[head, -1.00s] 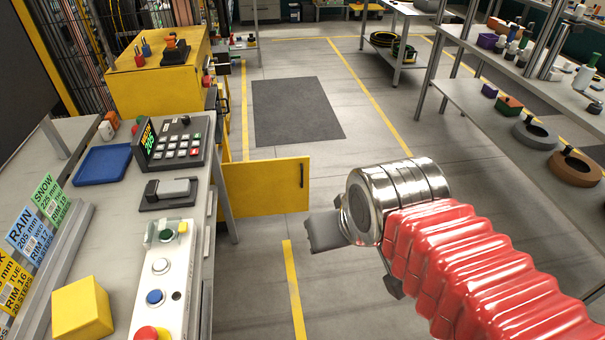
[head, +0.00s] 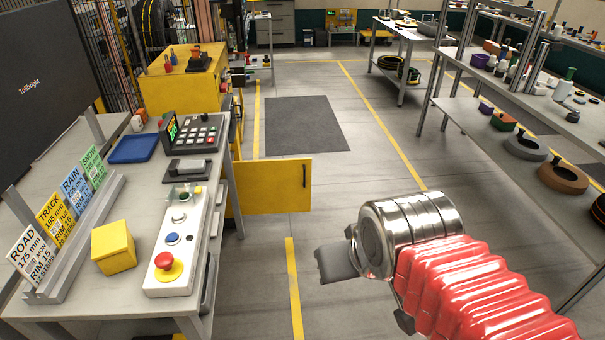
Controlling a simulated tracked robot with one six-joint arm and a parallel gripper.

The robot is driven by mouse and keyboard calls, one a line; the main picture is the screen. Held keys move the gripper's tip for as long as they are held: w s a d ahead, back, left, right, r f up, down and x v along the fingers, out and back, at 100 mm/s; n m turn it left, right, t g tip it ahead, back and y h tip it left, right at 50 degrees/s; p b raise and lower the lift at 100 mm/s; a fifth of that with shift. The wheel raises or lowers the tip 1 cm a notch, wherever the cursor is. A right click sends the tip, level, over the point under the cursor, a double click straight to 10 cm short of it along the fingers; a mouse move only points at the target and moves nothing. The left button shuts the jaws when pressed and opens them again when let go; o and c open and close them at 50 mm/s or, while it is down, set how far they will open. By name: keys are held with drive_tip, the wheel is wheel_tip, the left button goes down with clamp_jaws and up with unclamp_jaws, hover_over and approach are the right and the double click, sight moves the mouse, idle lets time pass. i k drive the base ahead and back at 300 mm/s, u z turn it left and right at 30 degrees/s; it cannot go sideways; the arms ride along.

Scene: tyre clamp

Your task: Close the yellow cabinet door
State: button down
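The yellow cabinet (head: 186,85) stands at the upper left, behind the work table. Its yellow door (head: 275,186) stands open, sticking out to the right across the aisle, with a dark vertical handle near its free edge. My gripper (head: 362,292) is at the lower right of the door, apart from it and nearer to me. A grey finger and a dark finger show beyond the silver wrist, spread apart, with nothing seen between them. The wrist hides part of the gripper.
A work table (head: 130,205) with a control box (head: 180,245), yellow block (head: 113,247) and keypad (head: 195,133) runs along the left. Shelving (head: 515,140) with tyres stands at the right. The floor around the grey mat (head: 305,124) is clear.

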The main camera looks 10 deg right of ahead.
sight(275, 187)
drive_tip(key=k, duration=0.2)
drive_tip(key=z, duration=0.55)
drive_tip(key=i, duration=2.05)
drive_tip(key=u, duration=0.45)
drive_tip(key=i, duration=0.65)
drive_tip(key=u, duration=0.75)
drive_tip(key=i, duration=0.5)
drive_tip(key=u, duration=0.25)
